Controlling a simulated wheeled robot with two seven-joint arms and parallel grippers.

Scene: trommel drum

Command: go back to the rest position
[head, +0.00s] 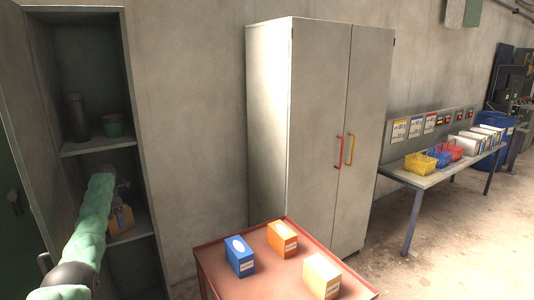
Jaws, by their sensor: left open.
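My left arm, in a green sleeve, comes in from the lower left of the head view and reaches into an open grey locker (133,130). My left gripper (121,197) is at its end, small and dark, open, just above a tan box (122,217) on a lower shelf. I cannot tell whether the fingers touch the box. My right gripper is not in view.
A dark bottle (76,117) and a green pot (114,125) stand on the locker's upper shelf. A red table (256,280) bears blue, orange and cream boxes. A closed grey cabinet (318,120) stands behind it. A long table (432,178) with baskets is at right.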

